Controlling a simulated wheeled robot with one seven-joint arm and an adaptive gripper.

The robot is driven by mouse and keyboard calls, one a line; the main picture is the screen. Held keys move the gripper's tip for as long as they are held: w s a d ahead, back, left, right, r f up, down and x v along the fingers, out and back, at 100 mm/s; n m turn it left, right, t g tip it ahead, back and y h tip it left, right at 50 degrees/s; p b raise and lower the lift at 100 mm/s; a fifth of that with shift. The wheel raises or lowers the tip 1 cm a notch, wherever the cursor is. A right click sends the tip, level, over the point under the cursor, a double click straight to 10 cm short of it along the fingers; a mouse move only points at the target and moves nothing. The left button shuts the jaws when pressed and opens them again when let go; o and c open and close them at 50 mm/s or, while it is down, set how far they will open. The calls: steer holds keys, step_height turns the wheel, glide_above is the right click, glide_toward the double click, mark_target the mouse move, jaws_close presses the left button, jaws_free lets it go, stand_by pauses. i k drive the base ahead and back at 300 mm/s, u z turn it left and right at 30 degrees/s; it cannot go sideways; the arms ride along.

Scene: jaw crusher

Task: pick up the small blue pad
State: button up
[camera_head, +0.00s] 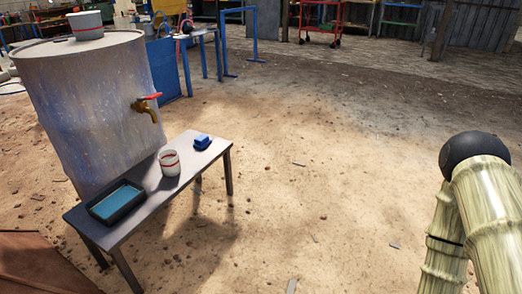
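The small blue pad (202,142) lies on the right end of a narrow grey bench (147,203), near its far edge. It is a small blue block with some darker blue on it. My arm stands at the right edge of the head view, well apart from the bench. My gripper is outside the view, so its state does not show.
On the bench are a white cup with red bands (169,163) and a dark tray (117,204) of blue liquid. A large drum (88,105) with a red-handled tap (147,105) stands behind. Open dirt ground (320,190) lies right of the bench.

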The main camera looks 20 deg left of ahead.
mark_target(201, 141)
steer(key=u, duration=0.35)
steer(key=k, duration=0.15)
steer(key=z, duration=0.7)
steer(key=i, duration=1.35)
steer(key=u, duration=1.55)
steer(key=i, duration=0.65)
steer(key=u, duration=0.75)
